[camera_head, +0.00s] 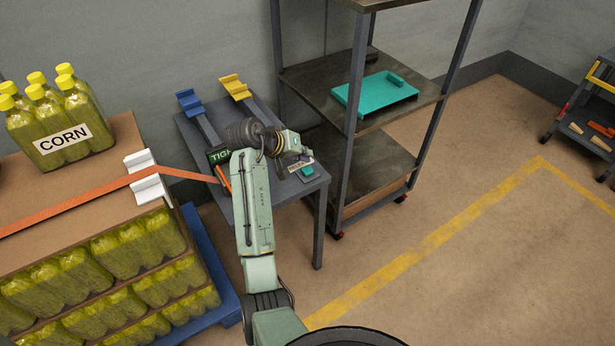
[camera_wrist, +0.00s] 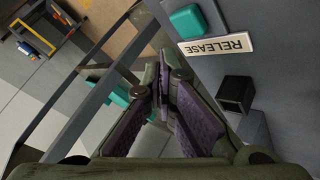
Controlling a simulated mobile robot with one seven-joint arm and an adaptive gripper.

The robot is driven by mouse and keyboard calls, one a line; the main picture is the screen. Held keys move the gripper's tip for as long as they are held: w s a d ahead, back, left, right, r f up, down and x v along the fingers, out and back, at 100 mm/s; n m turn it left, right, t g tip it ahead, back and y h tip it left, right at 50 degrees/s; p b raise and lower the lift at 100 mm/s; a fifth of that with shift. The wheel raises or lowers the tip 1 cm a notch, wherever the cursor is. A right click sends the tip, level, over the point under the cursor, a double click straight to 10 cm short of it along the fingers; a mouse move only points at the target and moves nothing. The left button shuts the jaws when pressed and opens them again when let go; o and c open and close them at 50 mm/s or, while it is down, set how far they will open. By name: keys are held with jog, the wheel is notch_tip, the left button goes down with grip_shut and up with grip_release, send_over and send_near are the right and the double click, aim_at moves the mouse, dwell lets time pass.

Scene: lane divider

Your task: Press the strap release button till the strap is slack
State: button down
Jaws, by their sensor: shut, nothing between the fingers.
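The teal release button (camera_wrist: 188,21) is at the top of the wrist view, beside a cream label reading RELEASE (camera_wrist: 217,43). In the head view the button (camera_head: 308,170) shows at the right end of the grey bench. My gripper (camera_wrist: 162,68) is shut and empty, its fingertips below and left of the button in the wrist view, apart from it in the picture. The orange strap (camera_head: 85,199) runs straight over a white corner guard (camera_head: 147,177) to the bench. A green-lettered sign (camera_head: 219,155), partly hidden by my arm, reads "TIGH".
Blue (camera_head: 190,101) and yellow (camera_head: 235,88) ratchet-like parts stand at the bench's back. A shelf rack (camera_head: 353,120) with a teal tray (camera_head: 377,94) stands close right of the bench.

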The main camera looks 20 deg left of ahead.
aim_at(305, 168)
jog(key=shift+f, duration=0.8)
jog(key=shift+f, duration=0.15)
dwell(0.7)
jog(key=shift+f, duration=0.3)
jog(key=shift+f+b, duration=0.3)
jog(key=shift+f, duration=0.25)
dwell(0.7)
jog(key=shift+r, duration=0.15)
jog(key=shift+r+p, duration=0.85)
jog(key=shift+p, duration=0.05)
notch_tip(305, 168, up, 5)
jog(key=p, duration=0.4)
jog(key=shift+r+p, duration=0.1)
jog(key=shift+p, duration=0.25)
